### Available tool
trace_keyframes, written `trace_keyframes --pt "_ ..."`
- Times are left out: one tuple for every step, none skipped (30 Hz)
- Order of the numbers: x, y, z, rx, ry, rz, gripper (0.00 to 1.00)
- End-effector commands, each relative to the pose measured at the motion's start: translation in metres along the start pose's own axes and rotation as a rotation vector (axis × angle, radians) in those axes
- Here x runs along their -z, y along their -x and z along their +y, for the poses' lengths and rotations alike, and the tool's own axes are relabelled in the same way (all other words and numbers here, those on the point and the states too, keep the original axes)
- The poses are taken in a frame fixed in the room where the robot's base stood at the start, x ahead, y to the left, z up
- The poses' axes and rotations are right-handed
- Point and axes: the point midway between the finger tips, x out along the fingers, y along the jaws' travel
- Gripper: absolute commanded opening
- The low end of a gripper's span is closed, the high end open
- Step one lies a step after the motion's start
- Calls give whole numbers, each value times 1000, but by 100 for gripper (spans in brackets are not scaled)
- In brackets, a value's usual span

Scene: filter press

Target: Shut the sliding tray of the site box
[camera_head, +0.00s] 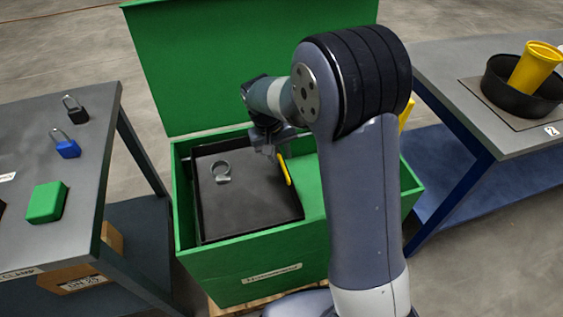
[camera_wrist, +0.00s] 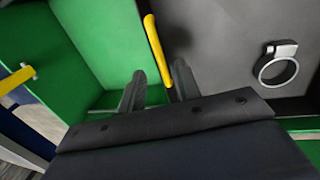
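The green site box (camera_head: 255,262) stands open in the head view, its lid (camera_head: 250,60) raised at the back. The dark sliding tray (camera_head: 245,205) sits in the left part of the box, and bare green interior shows to its right. A yellow handle (camera_head: 285,170) runs along the tray's right edge; it also shows in the wrist view (camera_wrist: 154,42). My gripper (camera_head: 272,148) is over that edge. In the wrist view its two fingers (camera_wrist: 160,72) are apart, with the handle's near end between them, closer to the right finger. Contact cannot be told.
A grey ring clamp (camera_head: 222,173) lies in the tray. A left table (camera_head: 60,130) holds padlocks (camera_head: 66,148) and a green block (camera_head: 46,203). A right table (camera_head: 440,70) holds a black pan (camera_head: 500,88) with a yellow cup (camera_head: 535,67). A yellow piece (camera_wrist: 16,79) is on the box's other side.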

Motion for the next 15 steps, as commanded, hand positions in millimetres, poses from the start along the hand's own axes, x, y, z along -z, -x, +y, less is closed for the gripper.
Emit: trace_keyframes --pt "-1 -11 0 0 0 -3 32" --pt "-1 -15 0 0 0 -3 32" --pt "-1 -21 0 0 0 -3 32" --pt "-1 -24 0 0 0 -3 32" --pt "-1 -27 0 0 0 -3 32" --pt "0 -30 0 0 -1 -1 32" --pt "0 -32 0 1 -1 0 32" --pt "0 -34 0 1 -1 0 32" --pt "0 -35 0 1 -1 0 32" --pt "0 -36 0 1 -1 0 32" --pt "0 -37 0 1 -1 0 32" --pt "0 -37 0 1 -1 0 32" --pt "0 -37 0 1 -1 0 32" --pt "0 -37 0 1 -1 0 32" --pt "0 -37 0 1 -1 0 32"
